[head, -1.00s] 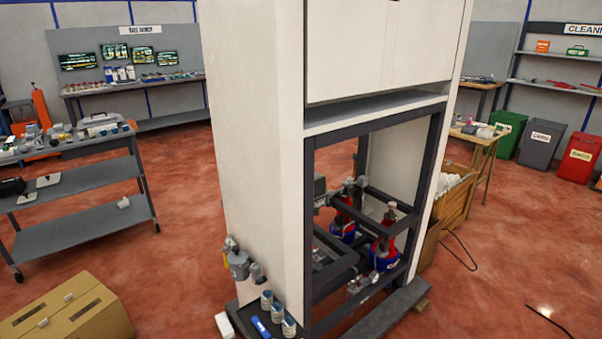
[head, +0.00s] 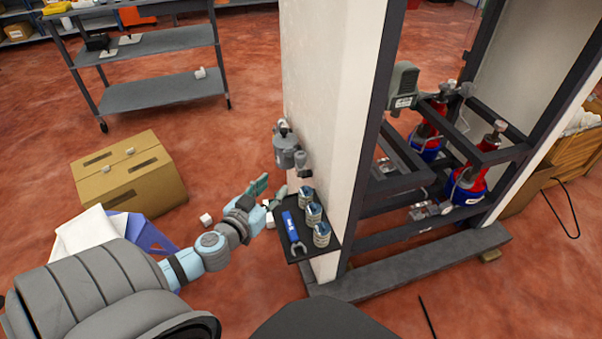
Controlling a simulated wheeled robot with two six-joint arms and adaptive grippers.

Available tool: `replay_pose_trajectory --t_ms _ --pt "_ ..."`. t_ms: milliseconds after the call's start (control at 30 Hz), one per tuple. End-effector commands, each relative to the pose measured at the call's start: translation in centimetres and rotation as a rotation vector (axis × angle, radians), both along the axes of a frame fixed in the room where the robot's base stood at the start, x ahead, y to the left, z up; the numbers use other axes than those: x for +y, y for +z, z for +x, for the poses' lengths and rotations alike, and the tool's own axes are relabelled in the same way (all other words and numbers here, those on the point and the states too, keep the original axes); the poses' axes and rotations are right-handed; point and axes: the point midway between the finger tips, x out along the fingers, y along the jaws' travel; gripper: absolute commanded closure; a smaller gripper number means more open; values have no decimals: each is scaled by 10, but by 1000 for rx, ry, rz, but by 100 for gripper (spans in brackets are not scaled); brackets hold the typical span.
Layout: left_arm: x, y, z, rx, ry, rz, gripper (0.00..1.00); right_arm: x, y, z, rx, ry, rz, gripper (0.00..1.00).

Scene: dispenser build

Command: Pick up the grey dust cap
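A grey metal unit (head: 286,150) is mounted low on the side of the white cabinet. A small grey rounded part (head: 303,160) sits at its right; I cannot tell for sure whether this is the grey dust cap. My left gripper (head: 269,190) is in front of and below the unit, beside the left edge of the small dark tray (head: 321,250). Its fingers look spread apart, with nothing visible between them. It does not appear to touch the grey part. My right gripper is not in view.
The cabinet's dark frame (head: 372,165) stands to the right.

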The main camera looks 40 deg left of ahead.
Motion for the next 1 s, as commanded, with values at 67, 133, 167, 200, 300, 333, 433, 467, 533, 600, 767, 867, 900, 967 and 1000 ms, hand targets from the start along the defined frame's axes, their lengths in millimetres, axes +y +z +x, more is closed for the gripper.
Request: replay_pose_trajectory --t_ms 67,133,167,200,300,333,433,467,533,600,767,867,900,967,1000 --pt "-4 13 13 -41 -13 -14 62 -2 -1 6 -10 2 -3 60" --pt "-1 15 31 -46 -12 -18 62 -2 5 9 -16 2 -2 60" --pt "1 15 39 -45 -11 -19 62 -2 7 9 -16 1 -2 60" --pt "2 14 51 -46 -13 -20 62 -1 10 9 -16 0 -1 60" --pt "6 11 75 -43 -14 -20 62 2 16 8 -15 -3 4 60" --pt "7 9 80 -43 -15 -20 62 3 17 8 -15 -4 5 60" --pt "9 6 92 -41 -16 -19 62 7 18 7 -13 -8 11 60" --pt "10 5 96 -42 -17 -17 62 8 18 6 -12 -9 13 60" --pt "13 3 108 -42 -16 -18 62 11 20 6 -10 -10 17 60" --pt "17 -1 122 -42 -16 -19 62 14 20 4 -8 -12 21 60" --pt "20 -6 142 -41 -17 -18 62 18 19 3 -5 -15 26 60" --pt "20 -7 142 -40 -19 -17 62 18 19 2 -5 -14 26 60" --pt "20 -7 142 -40 -19 -17 62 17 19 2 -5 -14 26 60" --pt "20 -7 142 -40 -19 -17 65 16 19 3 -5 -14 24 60" --pt "20 -6 142 -40 -19 -17 71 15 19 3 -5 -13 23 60"
